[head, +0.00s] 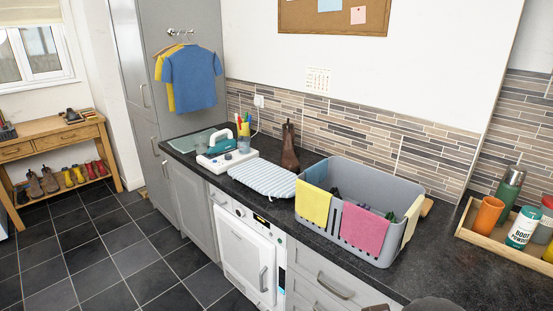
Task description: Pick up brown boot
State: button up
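A tall brown boot (290,150) stands upright on the dark worktop, against the tiled wall, between the striped pad and the grey basket. Another pair of brown boots (42,184) stands on the lower shelf of the wooden rack at the far left.
A grey basket (372,244) with yellow and pink cloths stands right of the boot. A striped pad (262,178) lies in front of it. A wooden tray (480,232) with bottles and cups is at the right. The front worktop right of the basket is mostly clear.

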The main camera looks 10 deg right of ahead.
aim_at(289, 161)
jog(key=i+j+z, duration=0.3)
jog(key=j+z, duration=0.15)
jog(key=i+j+z, duration=0.15)
jog(key=z, duration=0.2)
jog(key=i+j+z, duration=0.1)
jog(key=j+z, duration=0.5)
jog(key=z, duration=0.15)
jog(key=i+j, duration=0.05)
